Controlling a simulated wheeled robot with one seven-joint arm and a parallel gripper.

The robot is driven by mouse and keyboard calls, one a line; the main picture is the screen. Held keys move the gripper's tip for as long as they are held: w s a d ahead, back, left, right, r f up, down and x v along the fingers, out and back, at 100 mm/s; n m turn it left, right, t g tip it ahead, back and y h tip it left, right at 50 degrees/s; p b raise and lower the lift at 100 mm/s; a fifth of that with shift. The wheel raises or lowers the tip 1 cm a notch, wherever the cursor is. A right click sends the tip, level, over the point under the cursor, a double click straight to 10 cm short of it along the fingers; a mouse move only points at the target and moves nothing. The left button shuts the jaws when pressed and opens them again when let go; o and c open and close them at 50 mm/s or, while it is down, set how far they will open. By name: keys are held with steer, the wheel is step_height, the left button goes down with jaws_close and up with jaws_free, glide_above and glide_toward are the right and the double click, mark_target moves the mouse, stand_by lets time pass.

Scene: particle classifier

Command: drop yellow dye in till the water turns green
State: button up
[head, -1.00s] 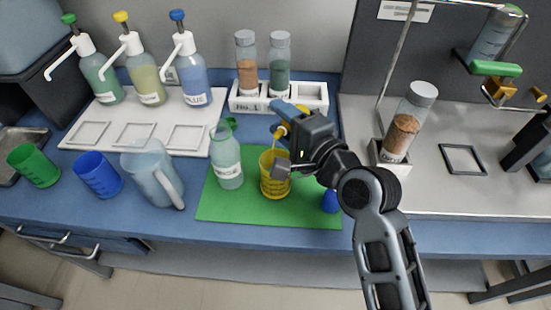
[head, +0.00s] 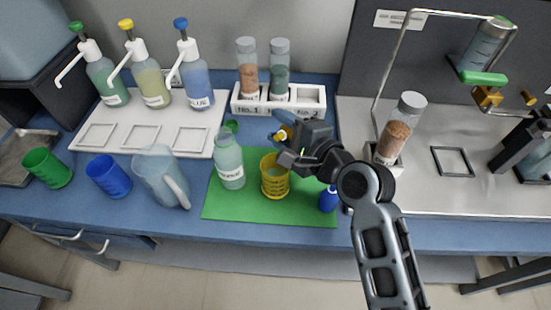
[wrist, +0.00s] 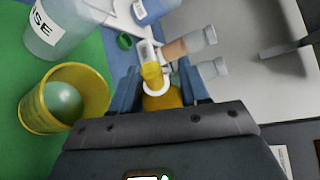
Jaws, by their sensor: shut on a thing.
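A yellow beaker (head: 275,185) stands upright on the green mat. In the wrist view it (wrist: 35,112) holds pale green liquid. My gripper (head: 287,137) is shut on a small yellow dye container (wrist: 162,97), which also shows in the head view (head: 281,134). It is held tilted above and behind the beaker, to its right, clear of the rim. My gripper hides part of the container. An uncapped bottle (head: 229,165) of pale green liquid stands left of the beaker. A small blue dye bottle (head: 328,200) stands at the mat's right edge.
A green cap (head: 232,126) lies behind the uncapped bottle. A clear pitcher (head: 160,175), a blue beaker (head: 108,178) and a green beaker (head: 46,168) stand left. A white rack (head: 308,100) holding two jars is behind; three pump bottles stand at the back left.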

steer(key=shift+r+p, duration=0.3)
steer(key=shift+p, duration=0.4)
steer(key=p, duration=0.1)
steer(key=m+g+p, duration=0.1)
steer(key=shift+s+f+m+p, duration=0.1)
steer(key=shift+f+m+p, duration=0.15)
steer(key=shift+m+p, duration=0.05)
steer(key=shift+s+a+r+m+g+y, duration=0.1)
steer(key=shift+m+g+y, duration=0.05)
steer(key=shift+m+g, duration=0.2)
steer(key=shift+a+r+m+g+y, duration=0.1)
steer(key=shift+m+g+y, duration=0.05)
steer(key=shift+m+g, duration=0.15)
steer(key=shift+f+m, duration=0.2)
steer(key=shift+m, duration=0.15)
steer(key=w+m+g, duration=0.1)
steer(key=w+d+f+m+g+y, duration=0.1)
steer(key=m, duration=0.1)
steer(key=shift+w+d+g, duration=0.15)
steer(key=shift+d+g, duration=0.05)
steer(key=shift+g, duration=0.15)
steer(key=shift+w+d+f+m+g+y, duration=0.15)
steer(key=shift+w+f+m+g+y, duration=0.1)
steer(key=shift+f+m, duration=0.2)
steer(key=shift+w+d+f+m+g+y, duration=0.15)
steer(key=shift+f+m+g+y, duration=0.15)
steer(key=shift+m, duration=0.25)
steer(key=shift+r, duration=2.4)
steer(key=shift+s, duration=0.1)
